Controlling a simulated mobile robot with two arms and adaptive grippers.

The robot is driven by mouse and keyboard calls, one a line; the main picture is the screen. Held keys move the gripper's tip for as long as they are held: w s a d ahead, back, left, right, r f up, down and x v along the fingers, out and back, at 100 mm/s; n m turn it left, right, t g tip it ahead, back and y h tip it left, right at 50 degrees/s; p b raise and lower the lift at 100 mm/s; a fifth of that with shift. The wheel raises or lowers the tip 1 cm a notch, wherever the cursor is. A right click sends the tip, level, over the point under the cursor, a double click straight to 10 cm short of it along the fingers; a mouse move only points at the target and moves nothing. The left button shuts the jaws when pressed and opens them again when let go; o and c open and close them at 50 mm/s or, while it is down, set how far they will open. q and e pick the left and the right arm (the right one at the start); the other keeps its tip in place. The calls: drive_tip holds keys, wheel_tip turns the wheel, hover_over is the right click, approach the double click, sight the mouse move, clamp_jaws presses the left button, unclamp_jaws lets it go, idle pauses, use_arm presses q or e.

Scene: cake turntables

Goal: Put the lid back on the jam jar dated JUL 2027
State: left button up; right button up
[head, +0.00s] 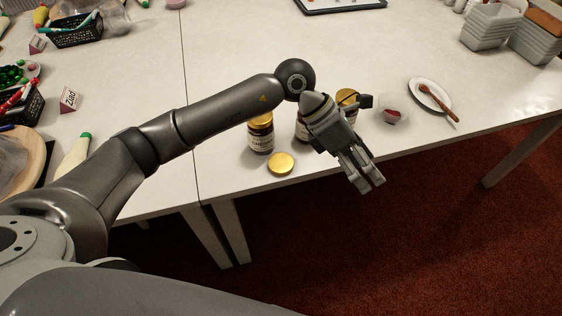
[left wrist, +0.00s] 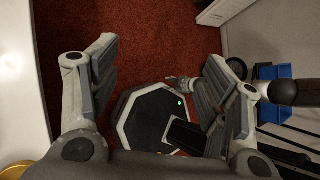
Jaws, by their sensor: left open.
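In the head view a jar with a gold lid (head: 260,137) stands on the table left of my left gripper (head: 370,184). A second jar (head: 302,128) and a third gold-topped jar (head: 347,97) are partly hidden behind that gripper. The dates are too small to read. A loose gold lid (head: 281,163) lies flat near the front edge, and part of a gold lid shows in the left wrist view (left wrist: 14,170). My left gripper is open and empty, pointing down past the table's front edge. A small grey shape in the left wrist view looks like my right gripper (left wrist: 182,83); its jaws are unclear.
A small glass bowl with red contents (head: 394,110) and a white plate (head: 420,85) with a wooden spoon (head: 440,97) stand to the right. Grey containers (head: 490,28) are at the far right. The table (head: 235,40) is clear behind the jars.

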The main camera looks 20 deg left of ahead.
use_arm(q)
drive_tip(key=w+a+f+y, duration=0.2)
drive_tip(key=w+a+y, duration=0.15)
drive_tip(key=a, duration=0.35)
drive_tip(key=t+y, duration=0.1)
drive_tip(key=y, duration=0.5)
hover_over(284, 162)
drive_tip(key=shift+w+d+r+h, duration=0.25)
drive_tip(key=shift+w+r, duration=0.1)
wheel_tip(284, 162, down, 7)
drive_tip(key=shift+r+p, duration=0.1)
drive_tip(key=shift+p, duration=0.45)
drive_tip(key=f, duration=0.1)
drive_tip(key=f+p, duration=0.1)
drive_tip(key=f, duration=0.2)
drive_tip(key=shift+s+a+f, duration=0.1)
drive_tip(key=shift+s+a, duration=0.1)
drive_tip(key=shift+s, duration=0.15)
drive_tip(key=shift+f, duration=0.5)
